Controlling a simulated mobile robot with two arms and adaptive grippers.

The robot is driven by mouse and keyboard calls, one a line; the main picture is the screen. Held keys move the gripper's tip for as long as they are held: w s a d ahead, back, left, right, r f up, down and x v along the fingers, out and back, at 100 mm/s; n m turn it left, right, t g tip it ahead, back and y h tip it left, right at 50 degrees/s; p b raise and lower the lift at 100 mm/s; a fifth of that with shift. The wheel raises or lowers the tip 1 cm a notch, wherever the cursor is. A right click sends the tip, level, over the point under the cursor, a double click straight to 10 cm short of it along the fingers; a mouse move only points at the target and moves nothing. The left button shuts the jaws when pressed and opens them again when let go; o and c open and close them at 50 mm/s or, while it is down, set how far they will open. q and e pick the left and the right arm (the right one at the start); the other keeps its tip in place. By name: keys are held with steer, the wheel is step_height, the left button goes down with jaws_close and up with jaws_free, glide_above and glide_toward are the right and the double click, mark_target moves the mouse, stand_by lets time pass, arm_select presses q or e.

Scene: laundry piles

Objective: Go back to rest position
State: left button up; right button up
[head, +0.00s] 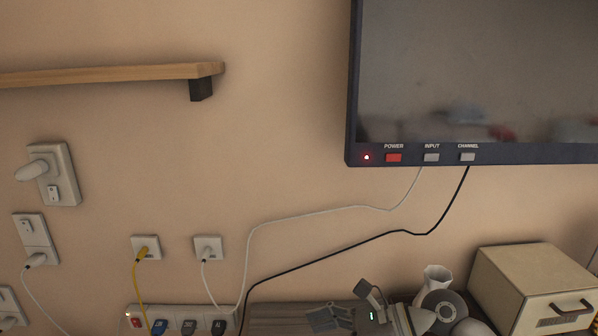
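My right gripper (339,302) is at the bottom of the head view, right of centre, and points to the left. Its two grey fingers are spread apart with nothing visible between them, so it is open. Its arm comes in from the lower right. It is in front of a grey-brown wooden surface (275,318) at the bottom edge. My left gripper is not in view.
A wall-mounted screen (470,70) with a red button (393,157) is at upper right. A shelf (110,75) is at upper left. A power strip (180,318) with plugs is at lower left. A beige box (535,285) and a white cup-like thing (434,277) are at lower right.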

steer(key=a+r+m+t+y, duration=0.3)
steer(key=r+m+y, duration=0.1)
steer(key=r, duration=0.2)
steer(key=w+d+r+m+t+h, duration=0.1)
steer(key=d+r+m+t, duration=0.2)
steer(key=m+t, duration=0.4)
steer(key=w+d+r+m+t, duration=0.25)
steer(key=m+t, duration=0.25)
steer(key=m, duration=0.4)
steer(key=s+d+f+m+g+h, duration=0.1)
steer(key=s+d+f+m+h, duration=0.2)
steer(key=d+f+m+h, duration=1.65)
steer(key=s+a+f+m+g+y, duration=0.2)
steer(key=s+f+m+g, duration=0.35)
steer(key=s, duration=0.65)
steer(key=s+a+f+m+g+y, duration=0.1)
steer(key=s+a+f+m+g, duration=0.2)
steer(key=s+f+m+g, duration=0.55)
steer(key=s+f+n, duration=0.2)
steer(key=f, duration=1)
steer(key=s+f+n, duration=0.2)
steer(key=f, duration=1)
steer(key=s+d+f, duration=0.3)
steer(key=s+f, duration=1.4)
steer(key=shift+f, duration=0.15)
